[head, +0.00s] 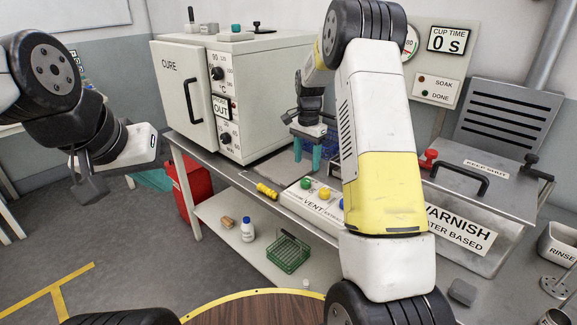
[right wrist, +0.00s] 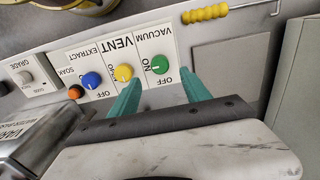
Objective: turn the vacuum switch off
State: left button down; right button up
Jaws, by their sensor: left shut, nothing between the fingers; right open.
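The vacuum switch is a green knob (right wrist: 160,66) on a white panel marked VACUUM, ON and OFF. It also shows in the head view (head: 306,184), at the left end of the panel. Which way the knob points is too small to tell. My right gripper (right wrist: 161,82) is open, with its teal fingertips on either side of the knob's label area in the right wrist view. Contact with the knob is not visible. In the head view the right gripper (head: 309,156) points down behind the panel. My left gripper (head: 153,180) is shut and empty, over the floor at left.
A yellow vent knob (right wrist: 124,72) and a blue extract knob (right wrist: 92,80) sit beside the green one. A yellow-handled tool (head: 267,191) lies left of the panel. The cure oven (head: 182,100) stands behind, and the varnish tank (head: 480,190) stands to the right.

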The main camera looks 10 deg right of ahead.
aim_at(306, 180)
notch_tip(306, 180, down, 8)
jog(key=shift+r, duration=0.1)
dwell(0.4)
jog(key=shift+c, duration=0.3)
grip_shut()
